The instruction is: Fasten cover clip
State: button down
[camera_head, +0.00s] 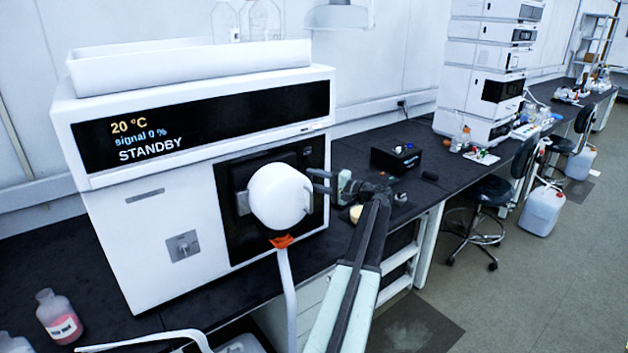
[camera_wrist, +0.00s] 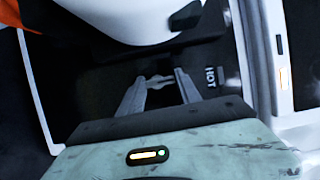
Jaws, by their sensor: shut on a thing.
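The white rounded cover (camera_head: 278,197) stands out from the black front panel (camera_head: 232,240) of the instrument. The cover's white underside also fills the top of the wrist view (camera_wrist: 125,18). My gripper (camera_head: 318,181) is just right of the cover, in front of the panel's right edge. In the wrist view my gripper's two fingers (camera_wrist: 160,84) reach toward the dark panel, with a small grey piece (camera_wrist: 154,81) between their tips. It looks like the clip, and the fingers are shut on it. Whether it is latched cannot be told.
A black box (camera_head: 397,158) sits on the bench to the right. A red-liquid bottle (camera_head: 59,318) stands at lower left.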

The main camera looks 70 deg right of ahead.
jog(key=c, duration=0.8)
grip_release()
jog(key=shift+c, duration=0.2)
jog(key=s+a, duration=0.1)
jog(key=s, duration=0.6)
jog(key=shift+s+a, duration=0.2)
jog(key=shift+s, duration=0.1)
